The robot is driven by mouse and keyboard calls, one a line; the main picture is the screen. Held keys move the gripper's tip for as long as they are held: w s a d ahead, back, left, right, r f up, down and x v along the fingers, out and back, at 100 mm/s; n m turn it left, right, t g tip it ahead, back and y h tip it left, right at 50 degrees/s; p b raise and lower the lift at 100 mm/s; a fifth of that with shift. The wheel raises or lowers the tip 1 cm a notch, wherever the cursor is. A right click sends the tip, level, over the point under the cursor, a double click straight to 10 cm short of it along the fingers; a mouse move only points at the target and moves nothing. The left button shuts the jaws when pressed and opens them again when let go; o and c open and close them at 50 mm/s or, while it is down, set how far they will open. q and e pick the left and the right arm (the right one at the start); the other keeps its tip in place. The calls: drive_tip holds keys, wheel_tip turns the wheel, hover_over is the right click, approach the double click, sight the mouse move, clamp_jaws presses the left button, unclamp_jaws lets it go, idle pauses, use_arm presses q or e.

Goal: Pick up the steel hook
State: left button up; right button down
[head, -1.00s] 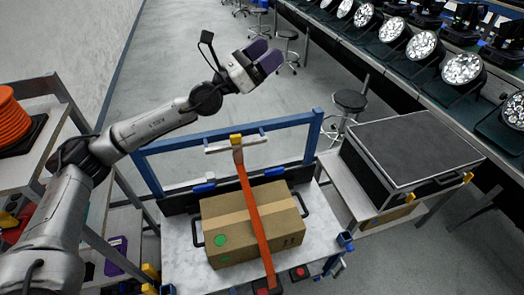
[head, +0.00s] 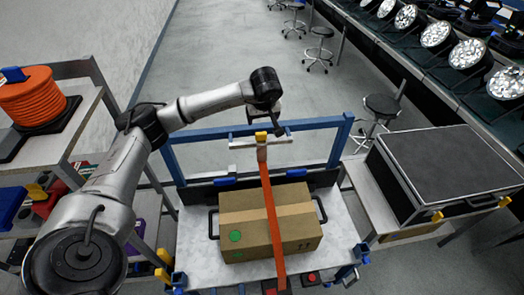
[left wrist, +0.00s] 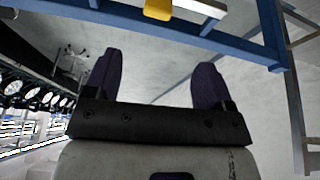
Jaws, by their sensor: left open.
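An orange strap (head: 271,208) runs over a cardboard box (head: 240,238) on a cart. At its far end are a yellow block (head: 261,137) and a pale flat bar (head: 241,143) by the blue rail; this bar may be the steel hook, but I cannot be sure. My left gripper (left wrist: 160,80) is open and empty, its two purple fingers wide apart. In the head view it is mostly hidden below the dark wrist, above and beyond the bar. In the left wrist view the yellow block (left wrist: 157,10) is at the top edge, apart from the fingers. My right gripper is not in view.
The cart's blue frame (head: 315,123) rises beside the strap's far end. A black case (head: 440,165) stands on a low bench at the right. Shelves with an orange reel (head: 35,98) stand at the left.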

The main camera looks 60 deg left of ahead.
sight(261, 133)
use_arm(q)
drive_tip(key=shift+m, duration=0.4)
drive_tip(key=x, duration=1.3)
drive_tip(key=shift+w+f, duration=0.15)
drive_tip(key=shift+f, duration=0.3)
drive_tip(key=c, duration=1.3)
